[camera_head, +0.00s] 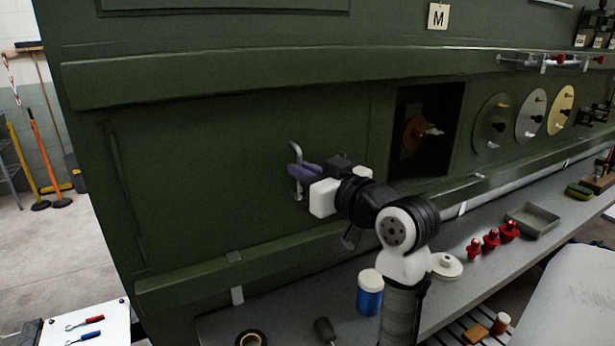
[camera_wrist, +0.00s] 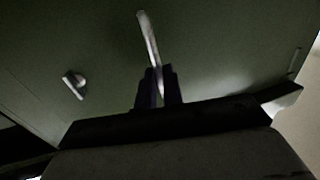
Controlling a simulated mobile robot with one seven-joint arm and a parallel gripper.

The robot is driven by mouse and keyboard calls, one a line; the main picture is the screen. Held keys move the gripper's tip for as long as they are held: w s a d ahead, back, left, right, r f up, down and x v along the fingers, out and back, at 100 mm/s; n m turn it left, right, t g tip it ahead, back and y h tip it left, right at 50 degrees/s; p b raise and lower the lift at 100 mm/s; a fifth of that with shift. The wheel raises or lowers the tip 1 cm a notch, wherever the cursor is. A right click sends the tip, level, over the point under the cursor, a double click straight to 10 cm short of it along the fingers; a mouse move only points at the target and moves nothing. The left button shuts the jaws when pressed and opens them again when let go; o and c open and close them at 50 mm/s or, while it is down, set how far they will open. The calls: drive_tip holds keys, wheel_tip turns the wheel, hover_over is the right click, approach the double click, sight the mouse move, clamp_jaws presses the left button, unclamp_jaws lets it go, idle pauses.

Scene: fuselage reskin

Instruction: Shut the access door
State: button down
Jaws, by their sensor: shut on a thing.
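The access door looks like the wide dark green panel (camera_head: 210,180) on the green fuselage side. It carries a pale upright bar handle (camera_head: 295,152). My gripper (camera_head: 300,172) is shut on this handle, its dark fingers on either side of the bar. The handle also shows in the wrist view (camera_wrist: 149,38), running up out of the fingers (camera_wrist: 158,88). A small metal latch (camera_wrist: 75,85) sits on the panel, left of the fingers in the wrist view. An uncovered dark recess (camera_head: 450,110) with an orange knob shows right of the panel. Whether the door stands flush is hard to tell.
A grey bench (camera_head: 460,245) runs below the fuselage, with a blue jar (camera_head: 370,297), red knobbed pieces (camera_head: 491,240) and a grey tray (camera_head: 532,219) on it. Round discs (camera_head: 530,116) hang at the right. A ledge (camera_head: 250,75) juts above the panel.

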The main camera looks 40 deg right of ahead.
drive_tip(key=shift+w+r, duration=0.1)
drive_tip(key=shift+r, duration=0.05)
drive_tip(key=c, duration=1.9)
unclamp_jaws()
drive_tip(key=o, duration=0.4)
drive_tip(key=shift+w+d, duration=0.1)
drive_tip(key=shift+w, duration=0.05)
drive_tip(key=shift+c, duration=0.2)
drive_tip(key=s+b, duration=0.5)
drive_tip(key=s, duration=0.9)
drive_tip(key=shift+a, duration=0.2)
